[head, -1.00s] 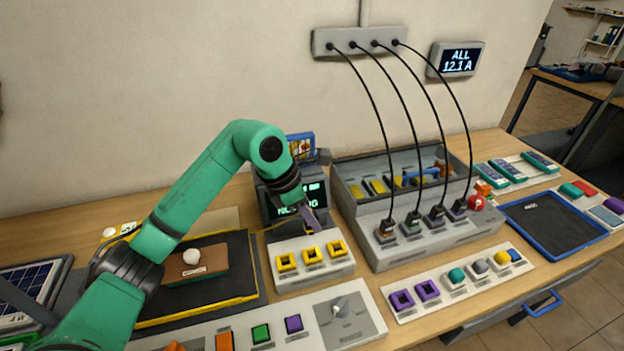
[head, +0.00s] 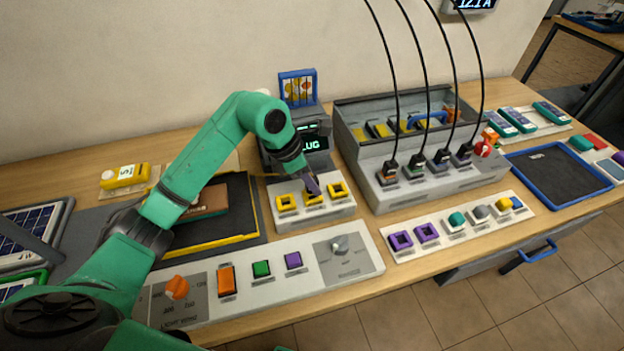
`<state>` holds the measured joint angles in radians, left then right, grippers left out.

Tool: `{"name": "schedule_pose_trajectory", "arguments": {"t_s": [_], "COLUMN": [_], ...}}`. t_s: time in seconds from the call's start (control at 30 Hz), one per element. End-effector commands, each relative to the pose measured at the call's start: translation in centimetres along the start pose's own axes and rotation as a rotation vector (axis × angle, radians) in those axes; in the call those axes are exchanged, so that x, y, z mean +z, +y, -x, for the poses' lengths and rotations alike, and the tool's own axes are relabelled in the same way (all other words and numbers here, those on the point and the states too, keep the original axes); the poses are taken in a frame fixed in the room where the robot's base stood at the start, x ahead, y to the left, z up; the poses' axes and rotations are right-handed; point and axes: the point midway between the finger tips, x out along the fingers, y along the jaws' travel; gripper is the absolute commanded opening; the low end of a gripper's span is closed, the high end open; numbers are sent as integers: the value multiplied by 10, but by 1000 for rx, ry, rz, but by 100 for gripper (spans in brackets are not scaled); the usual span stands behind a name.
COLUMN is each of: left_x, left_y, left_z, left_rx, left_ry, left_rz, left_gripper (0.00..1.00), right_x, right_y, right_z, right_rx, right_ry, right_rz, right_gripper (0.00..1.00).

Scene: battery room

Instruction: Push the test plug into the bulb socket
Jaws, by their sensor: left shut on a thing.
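A light block (head: 306,216) carries three yellow square sockets in a row, at the left (head: 287,201), middle (head: 315,199) and right (head: 337,188). I cannot read which one is the bulb socket. My left gripper (head: 312,187) points down at the middle socket and covers part of it. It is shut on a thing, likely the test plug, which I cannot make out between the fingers. I cannot tell whether the plug is in the socket or just above it. A dark tester screen (head: 312,144) behind shows the letters "LUG", partly covered by my arm. My right gripper is out of view.
A grey unit (head: 440,178) with several black cabled plugs stands to the right. A panel with an orange knob (head: 177,287) and a grey dial (head: 340,245) lies in front. A strip with purple sockets (head: 400,240) and coloured knobs is front right. A blue-rimmed tray (head: 560,175) lies farther right.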

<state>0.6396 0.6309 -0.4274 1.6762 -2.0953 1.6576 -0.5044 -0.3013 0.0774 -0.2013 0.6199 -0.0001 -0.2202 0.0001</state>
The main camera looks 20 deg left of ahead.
Motion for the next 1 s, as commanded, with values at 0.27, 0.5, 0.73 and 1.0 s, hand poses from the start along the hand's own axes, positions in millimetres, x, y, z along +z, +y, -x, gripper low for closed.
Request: {"name": "schedule_pose_trajectory", "arguments": {"t_s": [0.27,0.5,0.73,1.0], "left_x": [0,0,0,-1], "left_y": [0,0,0,0], "left_z": [0,0,0,0], "left_rx": [0,0,-1,1], "left_ry": [0,0,0,0], "left_rz": [0,0,0,0], "left_gripper": [0,0,0,0], "right_x": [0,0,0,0], "right_y": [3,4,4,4], "right_z": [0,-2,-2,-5], "right_rx": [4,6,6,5], "right_ry": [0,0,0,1], "right_rz": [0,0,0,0], "right_gripper": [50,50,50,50]}}
